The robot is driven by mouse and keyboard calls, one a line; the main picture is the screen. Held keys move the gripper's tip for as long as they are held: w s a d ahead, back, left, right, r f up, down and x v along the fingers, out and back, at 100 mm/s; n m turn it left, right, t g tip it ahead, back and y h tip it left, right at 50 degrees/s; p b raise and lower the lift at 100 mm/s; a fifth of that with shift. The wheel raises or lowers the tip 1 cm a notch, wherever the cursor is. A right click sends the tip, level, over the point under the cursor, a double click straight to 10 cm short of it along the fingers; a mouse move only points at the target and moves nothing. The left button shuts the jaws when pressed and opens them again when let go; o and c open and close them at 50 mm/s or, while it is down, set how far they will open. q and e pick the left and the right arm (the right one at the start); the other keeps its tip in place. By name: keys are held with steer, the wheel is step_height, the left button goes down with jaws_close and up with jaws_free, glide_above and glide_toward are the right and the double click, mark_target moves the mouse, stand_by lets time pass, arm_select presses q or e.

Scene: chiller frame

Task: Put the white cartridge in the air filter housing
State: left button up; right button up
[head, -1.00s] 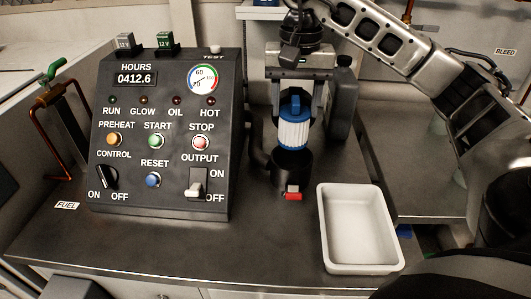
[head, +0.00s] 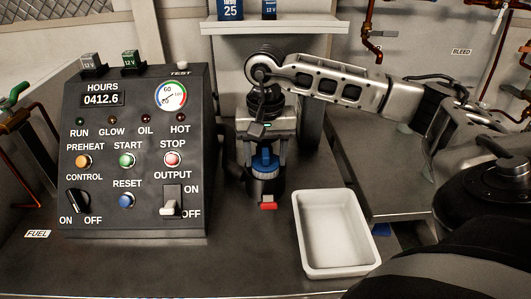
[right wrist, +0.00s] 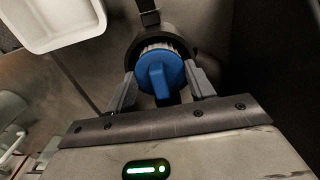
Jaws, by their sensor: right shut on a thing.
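The white cartridge with its blue cap (head: 264,161) is upright in the black air filter housing (head: 265,186). Its white body is almost all hidden inside the housing. In the right wrist view the blue cap and handle (right wrist: 160,76) show with a thin rim of white pleats, inside the dark ring of the housing (right wrist: 134,50). My right gripper (head: 263,162) comes down from above and is shut on the cartridge, with a finger on each side of the cap. Whether the cartridge is fully seated cannot be told. My left gripper is not in view.
A red latch (head: 268,206) is at the housing's front. A white tray (head: 335,232) stands to the right, empty. The black control panel (head: 137,228) stands close on the left. A shelf (head: 275,28) hangs behind my right arm. Bare bench lies in front of the housing.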

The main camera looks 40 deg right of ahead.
steer(key=shift+f, duration=0.1)
steer(key=o, duration=1.3)
steer(key=shift+w, duration=0.1)
steer(key=shift+c, duration=0.2)
steer(key=shift+d+f, duration=0.1)
steer(key=shift+d, duration=0.05)
step_height(320, 180, up, 12)
steer(key=shift+r, duration=0.25)
steer(key=shift+s, duration=0.2)
